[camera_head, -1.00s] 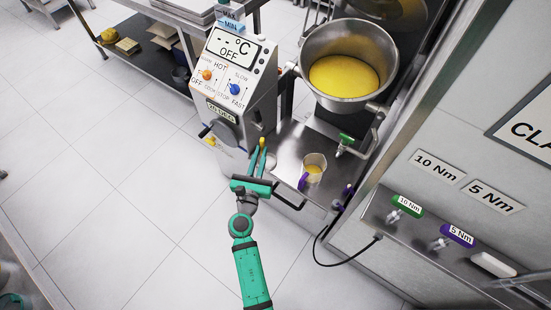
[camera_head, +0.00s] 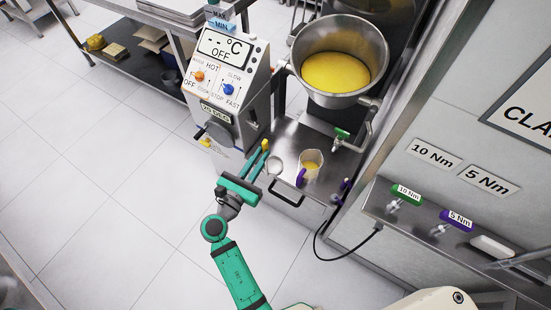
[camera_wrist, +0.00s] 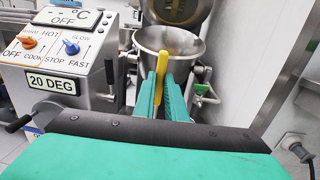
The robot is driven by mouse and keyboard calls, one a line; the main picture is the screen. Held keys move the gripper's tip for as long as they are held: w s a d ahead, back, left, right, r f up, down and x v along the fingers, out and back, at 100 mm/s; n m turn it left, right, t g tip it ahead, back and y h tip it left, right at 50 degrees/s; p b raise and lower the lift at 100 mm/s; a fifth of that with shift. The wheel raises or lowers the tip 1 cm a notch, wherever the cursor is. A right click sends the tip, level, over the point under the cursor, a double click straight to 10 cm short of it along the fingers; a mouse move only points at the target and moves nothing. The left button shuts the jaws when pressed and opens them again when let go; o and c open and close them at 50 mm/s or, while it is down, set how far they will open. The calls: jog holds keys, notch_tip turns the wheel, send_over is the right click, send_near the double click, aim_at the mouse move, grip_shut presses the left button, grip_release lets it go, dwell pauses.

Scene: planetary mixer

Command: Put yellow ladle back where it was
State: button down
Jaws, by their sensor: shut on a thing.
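The yellow ladle's handle (camera_head: 265,144) stands up between the fingertips of my gripper (camera_head: 261,158). A round metal bowl (camera_head: 276,165), seemingly the ladle's, shows just right of the fingers over the steel shelf; whether it touches the shelf I cannot tell. In the wrist view the yellow handle (camera_wrist: 161,69) is pinched upright between both green fingers (camera_wrist: 164,98), in front of the mixer bowl. My gripper is shut on the ladle at the shelf's left end, beside the control panel.
The mixer bowl (camera_head: 340,88) holds yellow liquid above the shelf (camera_head: 290,139). A jug (camera_head: 311,160) with a purple handle stands on the shelf, close right of the ladle. The control panel (camera_head: 219,82) rises at left. Torque tools (camera_head: 455,222) sit on a ledge at right. Open floor lies left.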

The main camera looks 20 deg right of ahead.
jog(key=w+d+f, duration=0.6)
jog(key=w+f, duration=0.6)
jog(key=shift+f+m+g+h, duration=0.25)
jog(key=shift+m+g+h, duration=0.05)
jog(key=shift+m+g, duration=0.1)
jog(key=shift+f, duration=0.15)
jog(key=c, duration=1.8)
grip_release()
